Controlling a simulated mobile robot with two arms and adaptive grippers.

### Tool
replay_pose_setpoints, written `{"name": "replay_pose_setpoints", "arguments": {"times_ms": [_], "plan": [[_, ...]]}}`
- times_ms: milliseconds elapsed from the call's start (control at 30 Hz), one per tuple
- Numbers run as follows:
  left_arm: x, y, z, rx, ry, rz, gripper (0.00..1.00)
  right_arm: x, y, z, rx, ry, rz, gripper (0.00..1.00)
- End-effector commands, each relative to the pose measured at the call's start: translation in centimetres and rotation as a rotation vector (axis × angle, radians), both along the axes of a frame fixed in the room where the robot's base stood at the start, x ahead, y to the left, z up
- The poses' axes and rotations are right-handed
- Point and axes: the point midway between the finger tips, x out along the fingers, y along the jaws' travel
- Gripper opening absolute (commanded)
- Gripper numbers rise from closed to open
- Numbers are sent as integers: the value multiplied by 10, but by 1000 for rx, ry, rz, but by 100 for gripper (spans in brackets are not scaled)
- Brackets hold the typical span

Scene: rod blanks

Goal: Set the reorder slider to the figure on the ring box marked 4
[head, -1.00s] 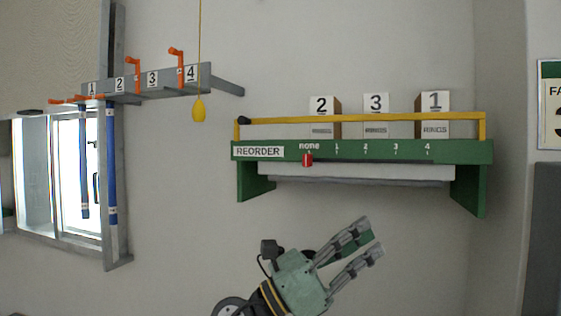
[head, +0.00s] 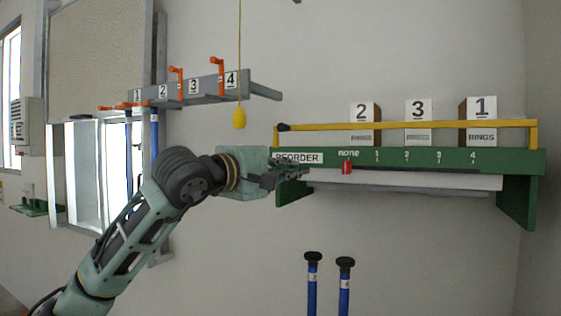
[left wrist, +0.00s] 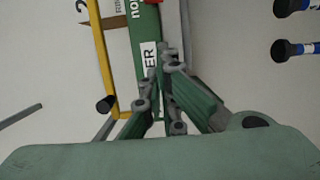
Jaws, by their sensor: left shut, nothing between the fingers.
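The red reorder slider (head: 347,167) sits below the word "none" on the green shelf front (head: 420,160), left of the marks 1 to 4. Three white-faced boxes stand on the shelf: box 2 (head: 361,112), box 3 (head: 418,111) and box 1 (head: 481,108), with "RINGS" readable on box 1. No box marked 4 shows. My left gripper (head: 298,170) is shut and empty in front of the shelf's left end, just under the REORDER label and left of the slider. In the left wrist view its fingers (left wrist: 165,90) overlap that label, and the slider's edge (left wrist: 152,2) shows at the top. My right gripper is out of view.
A yellow rail (head: 420,124) runs along the shelf front. A numbered rack (head: 208,88) with orange hooks hangs at upper left, with a yellow pull (head: 239,118) on a cord. Two black-capped blue rods (head: 313,285) (head: 344,290) stand below the shelf.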

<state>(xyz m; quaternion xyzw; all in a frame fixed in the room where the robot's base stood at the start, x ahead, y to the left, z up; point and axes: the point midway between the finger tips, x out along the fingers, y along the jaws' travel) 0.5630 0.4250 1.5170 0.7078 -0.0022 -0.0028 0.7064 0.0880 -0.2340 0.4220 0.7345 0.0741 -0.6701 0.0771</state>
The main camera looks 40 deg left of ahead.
Motion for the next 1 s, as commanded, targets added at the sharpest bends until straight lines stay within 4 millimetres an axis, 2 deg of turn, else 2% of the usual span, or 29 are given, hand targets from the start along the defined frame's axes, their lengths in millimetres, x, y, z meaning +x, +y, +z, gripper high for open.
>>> {"name": "replay_pose_setpoints", "arguments": {"times_ms": [33,233,300,500,1000], "plan": [[12,-1,5,-2,3,-3,0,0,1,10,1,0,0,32],[52,-4,3,-1,3,-4,0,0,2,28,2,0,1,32],[52,-18,3,2,0,-6,0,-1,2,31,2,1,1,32],[56,-36,1,-1,0,-3,0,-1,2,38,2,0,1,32],[57,-40,-1,-2,0,-2,0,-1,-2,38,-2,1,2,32]]}}
